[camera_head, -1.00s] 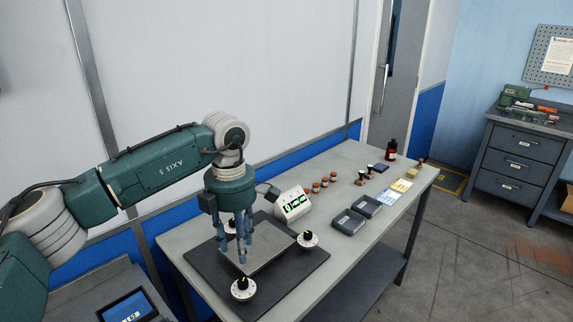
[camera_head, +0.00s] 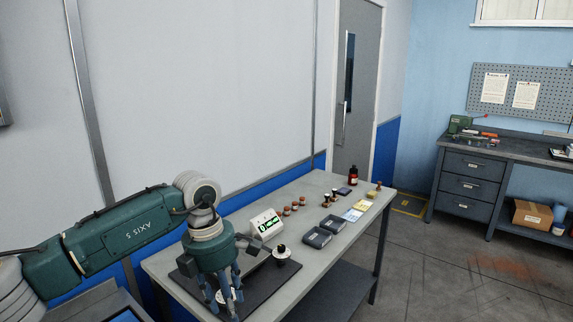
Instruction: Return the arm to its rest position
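My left gripper (camera_head: 222,296) hangs from the green arm at the lower left, over the dark mat (camera_head: 263,284) on the bench. Its blue-grey fingers point down and stand apart, with nothing seen between them. They cover part of a white dial (camera_head: 226,295). A second dial with a black knob (camera_head: 281,253) stands clear to the right of the gripper. The light plate on the mat is mostly hidden behind the gripper. My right gripper is not in view.
A meter with green digits (camera_head: 266,224) stands behind the mat. A drawer cabinet (camera_head: 467,185) stands at the right, across open floor.

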